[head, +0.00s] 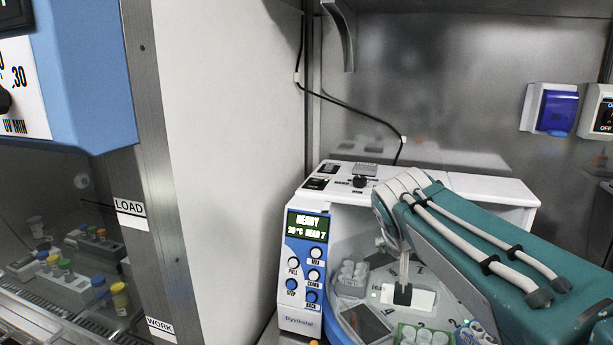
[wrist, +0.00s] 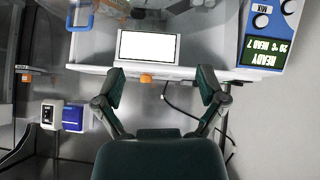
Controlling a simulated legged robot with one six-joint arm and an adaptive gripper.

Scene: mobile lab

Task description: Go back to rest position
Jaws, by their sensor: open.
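My gripper (wrist: 162,88) is open and empty in the wrist view, its two dark fingers spread apart. Beyond the fingers is the edge of a white machine with a bright white panel (wrist: 148,47). In the head view my teal arm (head: 490,250) reaches in from the lower right across the white machine (head: 490,187).
Racks of white vials (head: 350,278) stand inside the machine beside my arm. Sockets (head: 555,110) are on the metal back wall. A black cable hangs behind the machine. Room above the machine is clear.

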